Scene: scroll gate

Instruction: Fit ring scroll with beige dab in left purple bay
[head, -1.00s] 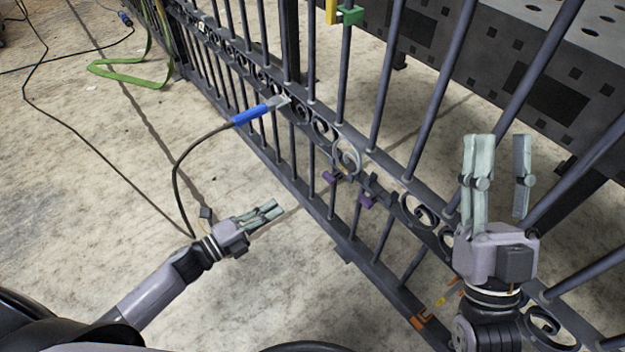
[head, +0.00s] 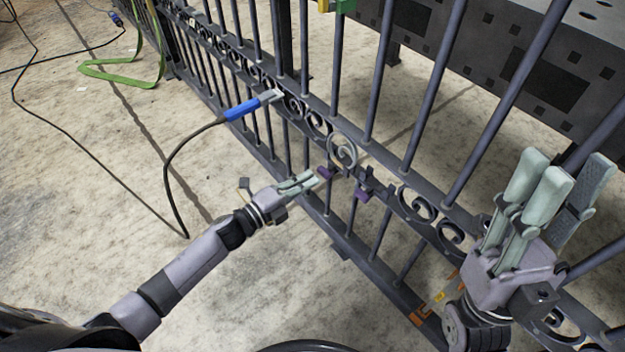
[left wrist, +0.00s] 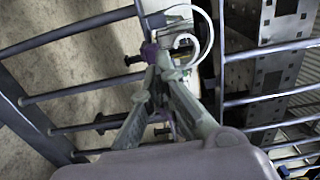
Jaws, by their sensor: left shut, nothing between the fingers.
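A grey ring-shaped scroll (head: 343,150) stands in the gate's scroll row, just above the purple bays. In the left wrist view a pale curled scroll (left wrist: 184,42) shows beyond my fingertips. I cannot make out a beige dab on it. The left purple bay (head: 325,172) and another purple bay (head: 362,191) sit on the near side of the gate. My left gripper (head: 314,180) is shut and empty, its tips close beside the left purple bay; contact is unclear. It also shows in the left wrist view (left wrist: 160,74). My right gripper (head: 570,162) is open and empty at the right.
The dark gate (head: 384,213) with upright bars runs diagonally across the view. A blue-handled tool (head: 247,107) with a black cable touches its rail at the left. An orange-marked piece (head: 436,299) lies low at the right. The floor left of the gate is mostly clear.

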